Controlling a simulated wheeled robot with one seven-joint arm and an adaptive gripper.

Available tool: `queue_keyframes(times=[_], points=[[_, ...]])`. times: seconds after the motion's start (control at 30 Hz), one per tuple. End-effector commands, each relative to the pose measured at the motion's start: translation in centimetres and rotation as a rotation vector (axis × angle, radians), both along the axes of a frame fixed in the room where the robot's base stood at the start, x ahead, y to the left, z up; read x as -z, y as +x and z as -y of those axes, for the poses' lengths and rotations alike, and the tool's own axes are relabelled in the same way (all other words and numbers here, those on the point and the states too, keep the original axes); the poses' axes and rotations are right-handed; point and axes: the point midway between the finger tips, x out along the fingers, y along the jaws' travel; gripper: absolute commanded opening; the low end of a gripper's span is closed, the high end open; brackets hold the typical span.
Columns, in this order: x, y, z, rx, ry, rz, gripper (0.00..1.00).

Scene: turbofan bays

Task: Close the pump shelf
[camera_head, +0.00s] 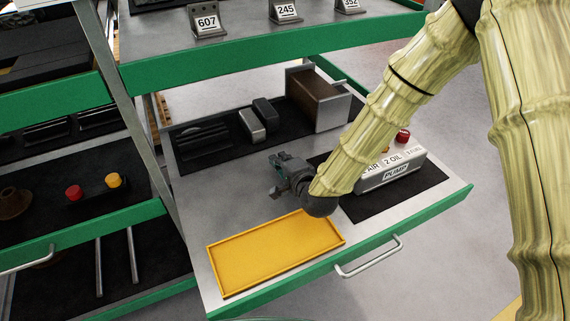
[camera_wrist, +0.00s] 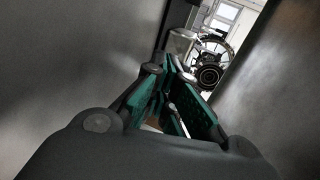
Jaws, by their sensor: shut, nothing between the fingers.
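The pump shelf (camera_head: 360,250) is a grey pull-out shelf with a green front edge and a silver bar handle (camera_head: 368,258). It stands pulled out toward the camera. My gripper (camera_head: 277,184) is above the shelf, behind the yellow tray (camera_head: 262,256) and left of the pump box. It is shut and empty. It also shows in the wrist view (camera_wrist: 178,105) with its green-sided fingers together. My arm hides part of the pump box's left side.
A brown-topped box (camera_head: 318,98) and dark parts stand at the shelf's back. An upper green-edged shelf (camera_head: 260,48) holds number plates above. A left rack (camera_head: 80,235) stands beside it. Open floor (camera_head: 430,285) lies in front on the right.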

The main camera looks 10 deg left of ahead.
Motion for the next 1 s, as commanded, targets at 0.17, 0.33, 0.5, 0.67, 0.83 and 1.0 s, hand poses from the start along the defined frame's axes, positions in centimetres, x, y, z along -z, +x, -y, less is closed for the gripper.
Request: queue_keyframes(times=[0.17,0.33,0.5,0.67,0.83,1.0], points=[[0.9,2.3,-1.8,-0.001,-0.002,0.001,0.00],[1.0,4.2,-3.3,0.000,0.000,0.001,0.00],[1.1,5.4,-4.2,0.001,0.000,0.002,0.00],[1.1,5.8,-4.5,0.001,0.000,-0.001,0.00],[1.1,5.9,-4.5,0.001,0.000,-0.001,0.00],[1.1,5.9,-4.5,0.001,0.001,0.000,0.00]])
